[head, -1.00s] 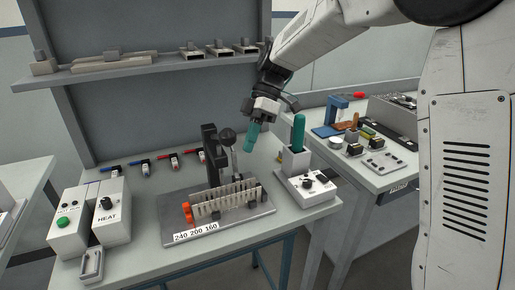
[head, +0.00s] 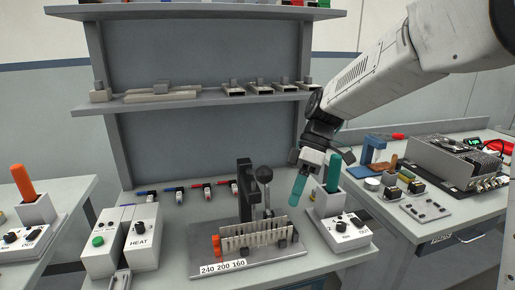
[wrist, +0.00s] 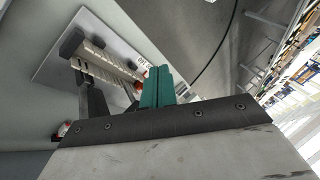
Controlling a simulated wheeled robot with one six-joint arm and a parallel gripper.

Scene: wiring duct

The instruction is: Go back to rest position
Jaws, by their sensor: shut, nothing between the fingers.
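My gripper (head: 299,190) hangs above the bench at the right of the wiring duct fixture, with its teal fingers shut and nothing between them. The fingers also show in the wrist view (wrist: 157,88), close together. The slotted wiring duct (head: 258,236) sits on a grey base plate (head: 205,240) marked 240 200 160, with an orange piece at its left end and a black lever press behind it. The duct also shows in the wrist view (wrist: 103,60), apart from the fingers.
A white box with a teal-handled tool (head: 333,172) stands just right of my gripper. The HEAT box (head: 142,237) is at the left. A shelf (head: 200,100) holds grey parts at the back. A side table at the right carries electronics (head: 460,163).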

